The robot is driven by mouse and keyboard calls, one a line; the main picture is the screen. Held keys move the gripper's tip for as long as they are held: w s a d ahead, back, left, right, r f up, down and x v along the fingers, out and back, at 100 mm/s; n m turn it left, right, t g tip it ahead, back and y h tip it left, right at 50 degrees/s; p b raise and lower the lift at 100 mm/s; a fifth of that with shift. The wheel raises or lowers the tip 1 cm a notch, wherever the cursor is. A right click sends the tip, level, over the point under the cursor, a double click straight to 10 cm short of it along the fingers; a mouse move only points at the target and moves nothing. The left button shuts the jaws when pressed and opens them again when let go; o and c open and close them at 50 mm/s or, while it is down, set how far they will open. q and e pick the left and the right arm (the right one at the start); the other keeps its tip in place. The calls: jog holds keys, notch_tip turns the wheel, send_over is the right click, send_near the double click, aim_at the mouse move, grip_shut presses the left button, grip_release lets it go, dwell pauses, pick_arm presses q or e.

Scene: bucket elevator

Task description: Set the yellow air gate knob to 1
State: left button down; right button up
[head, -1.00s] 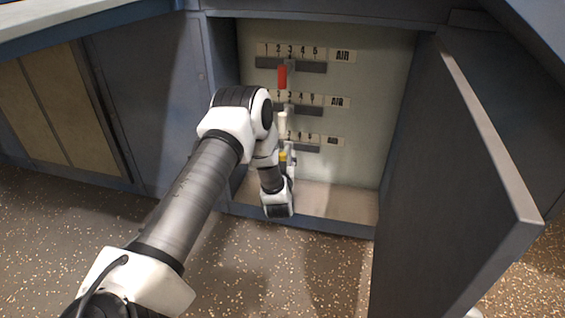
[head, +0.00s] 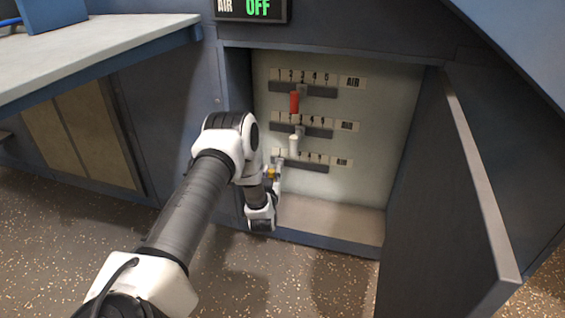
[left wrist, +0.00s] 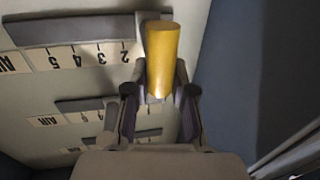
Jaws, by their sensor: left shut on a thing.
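The yellow air gate knob (head: 271,173) is at the left end of the lowest slot (head: 308,165) in the open cabinet. It also shows large in the left wrist view (left wrist: 162,50), where the scale appears upside down. There 2 to 5 are readable beside the slot, and the knob stands past the 2, at the 1 end. The 1 is hidden in that view. My left gripper (head: 270,180) is shut on the knob, with its fingers (left wrist: 160,92) on both sides of it. My right gripper is not in view.
The red knob (head: 294,102) and the white knob (head: 294,144) hang from the two slots above, near the middle. The open cabinet door (head: 450,190) stands on the right. A display (head: 250,8) above reads AIR OFF. A counter (head: 90,50) juts out at upper left.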

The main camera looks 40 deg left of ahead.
pick_arm(q)
jog(key=shift+s+a+f, duration=0.1)
jog(key=c, duration=0.9)
grip_release()
jog(key=shift+s+a, duration=0.1)
jog(key=shift+c, duration=0.2)
jog(key=shift+f, duration=0.15)
jog(key=v, duration=1.2)
